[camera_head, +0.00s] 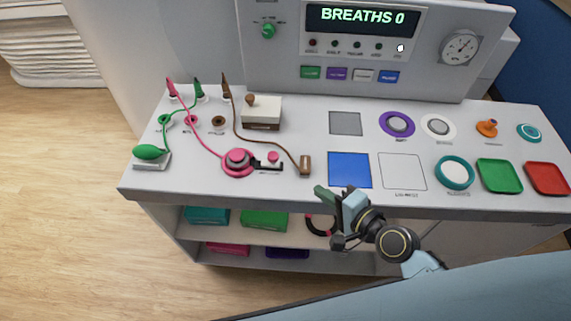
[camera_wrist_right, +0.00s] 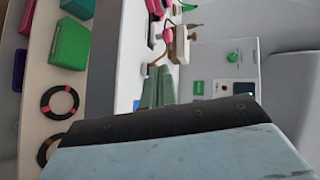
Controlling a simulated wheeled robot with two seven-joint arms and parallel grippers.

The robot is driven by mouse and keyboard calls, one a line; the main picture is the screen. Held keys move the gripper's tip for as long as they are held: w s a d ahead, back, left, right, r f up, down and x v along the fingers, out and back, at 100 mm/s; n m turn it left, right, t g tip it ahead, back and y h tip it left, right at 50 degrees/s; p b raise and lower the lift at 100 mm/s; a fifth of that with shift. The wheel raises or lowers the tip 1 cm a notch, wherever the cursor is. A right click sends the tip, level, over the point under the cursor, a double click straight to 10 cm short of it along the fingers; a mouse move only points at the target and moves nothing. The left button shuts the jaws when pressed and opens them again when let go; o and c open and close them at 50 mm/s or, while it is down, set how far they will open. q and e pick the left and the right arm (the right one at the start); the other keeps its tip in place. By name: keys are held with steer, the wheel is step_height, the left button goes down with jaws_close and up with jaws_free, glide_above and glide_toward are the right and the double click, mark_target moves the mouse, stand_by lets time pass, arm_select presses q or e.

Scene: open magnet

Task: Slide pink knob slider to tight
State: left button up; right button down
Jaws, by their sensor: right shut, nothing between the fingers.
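My left gripper is not in view.
A brown-ended cable block (camera_head: 305,165) lies between the gripper and the slider. A pink cord and a brown cord cross the console's left part. A blue square (camera_head: 349,170) lies right of the block. Shelves with coloured boxes (camera_head: 264,219) are below the front edge.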

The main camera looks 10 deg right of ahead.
mark_target(277, 161)
steer(key=x, duration=0.9)
steer(key=r+x, duration=0.1)
steer(key=x, duration=0.3)
steer(key=shift+w+a+f, duration=0.15)
steer(key=shift+w+a, duration=0.05)
steer(key=shift+w, duration=0.3)
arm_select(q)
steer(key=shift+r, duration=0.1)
arm_select(e)
steer(key=shift+a, duration=0.1)
